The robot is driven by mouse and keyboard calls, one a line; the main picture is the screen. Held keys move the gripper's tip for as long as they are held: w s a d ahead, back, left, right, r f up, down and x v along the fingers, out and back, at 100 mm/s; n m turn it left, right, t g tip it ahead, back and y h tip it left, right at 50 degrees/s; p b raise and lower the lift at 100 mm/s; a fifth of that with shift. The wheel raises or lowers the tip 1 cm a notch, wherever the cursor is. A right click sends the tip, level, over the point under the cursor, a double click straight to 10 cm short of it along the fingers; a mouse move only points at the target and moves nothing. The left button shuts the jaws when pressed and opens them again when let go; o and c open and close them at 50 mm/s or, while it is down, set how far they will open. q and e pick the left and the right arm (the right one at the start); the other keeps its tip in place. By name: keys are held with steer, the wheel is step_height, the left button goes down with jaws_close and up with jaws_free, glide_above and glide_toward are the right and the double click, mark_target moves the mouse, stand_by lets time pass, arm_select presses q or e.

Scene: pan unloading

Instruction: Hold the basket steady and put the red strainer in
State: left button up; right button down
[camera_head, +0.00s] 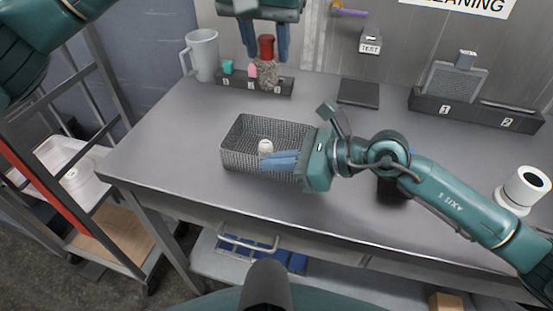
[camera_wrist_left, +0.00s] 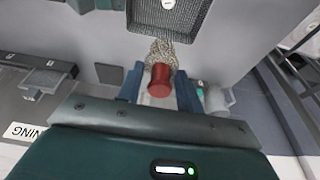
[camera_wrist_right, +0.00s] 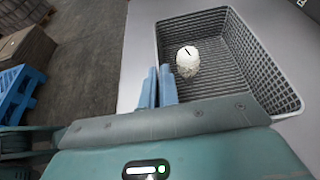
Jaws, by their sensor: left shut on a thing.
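The strainer has a red handle (camera_head: 266,42) and a mesh part (camera_head: 268,76) below it. My left gripper (camera_head: 267,52) is shut on it and holds it near the back of the table, beyond the basket; it also shows in the left wrist view (camera_wrist_left: 159,82). The grey wire basket (camera_head: 240,130) stands near the table's front edge. My right gripper (camera_head: 264,160) is at the basket's near side. In the right wrist view its fingers (camera_wrist_right: 157,70) are close together, with the basket's wall running between them. A white round item (camera_wrist_right: 188,62) lies in the basket.
A white pitcher (camera_head: 203,55) and a dark holder (camera_head: 222,82) with small turquoise and pink items stand at the back left. A dark flat block (camera_head: 358,93) lies behind the basket to the right. A numbered rack (camera_head: 474,112) and a white roll (camera_head: 524,189) are at the right.

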stand_by(0.3)
arm_select(q)
steer(key=x, duration=0.6)
steer(key=shift+w+d+f, duration=0.1)
steer(key=shift+w+f, duration=0.1)
steer(key=shift+w, duration=0.05)
steer(key=shift+f, duration=2.1)
steer(key=shift+f, duration=0.15)
steer(key=shift+f, duration=1.35)
steer(key=o, duration=1.1)
steer(key=v, duration=1.2)
